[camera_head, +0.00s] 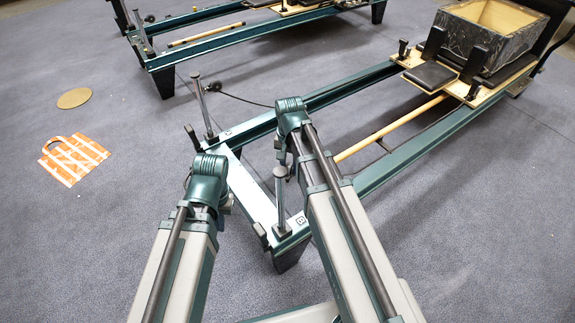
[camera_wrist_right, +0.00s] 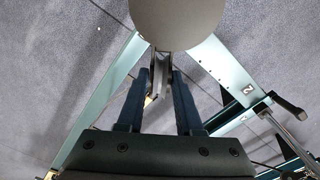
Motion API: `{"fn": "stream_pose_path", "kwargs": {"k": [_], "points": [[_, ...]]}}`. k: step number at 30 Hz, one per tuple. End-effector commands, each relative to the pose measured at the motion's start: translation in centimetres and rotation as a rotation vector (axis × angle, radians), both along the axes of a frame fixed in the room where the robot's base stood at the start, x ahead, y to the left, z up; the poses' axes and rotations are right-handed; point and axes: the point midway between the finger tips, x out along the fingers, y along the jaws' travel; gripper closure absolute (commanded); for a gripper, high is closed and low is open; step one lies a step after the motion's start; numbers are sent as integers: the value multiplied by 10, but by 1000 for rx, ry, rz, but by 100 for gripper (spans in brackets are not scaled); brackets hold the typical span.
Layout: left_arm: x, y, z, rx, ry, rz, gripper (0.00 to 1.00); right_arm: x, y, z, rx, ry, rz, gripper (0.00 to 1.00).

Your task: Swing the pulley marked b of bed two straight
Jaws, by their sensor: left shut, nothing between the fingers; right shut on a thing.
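In the right wrist view my right gripper (camera_wrist_right: 160,78) is shut on a narrow grey pulley (camera_wrist_right: 161,66), held edge-on between its two dark fingers. A round grey-brown disc (camera_wrist_right: 180,18) covers the part just beyond it. In the head view the near green bed frame has two posts, one at the near corner (camera_head: 281,205) and one at the far corner (camera_head: 204,112). A small marked plate (camera_head: 301,220) is beside the near post; I cannot read it surely. My right gripper is hidden in the head view. My left arm shows, but its gripper does not.
The near bed's carriage (camera_head: 480,85) with a grey box (camera_head: 490,35) stands at the upper right. Another bed (camera_head: 235,40) is behind. An orange striped bag (camera_head: 73,158) and a tan disc (camera_head: 74,98) lie on the floor at left. Open floor surrounds the frame.

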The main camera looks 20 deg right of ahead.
Motion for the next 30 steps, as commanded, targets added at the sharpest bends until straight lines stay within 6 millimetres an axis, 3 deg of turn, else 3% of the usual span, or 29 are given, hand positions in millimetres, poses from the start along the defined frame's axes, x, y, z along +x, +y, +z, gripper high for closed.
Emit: {"fn": "stream_pose_path", "kwargs": {"k": [18,30], "points": [[0,0,0,0,0,0,100,-27,-22,0,0,0,-452,100],[0,0,0,0,0,0,100,-35,-26,0,1,1,-586,100]]}}
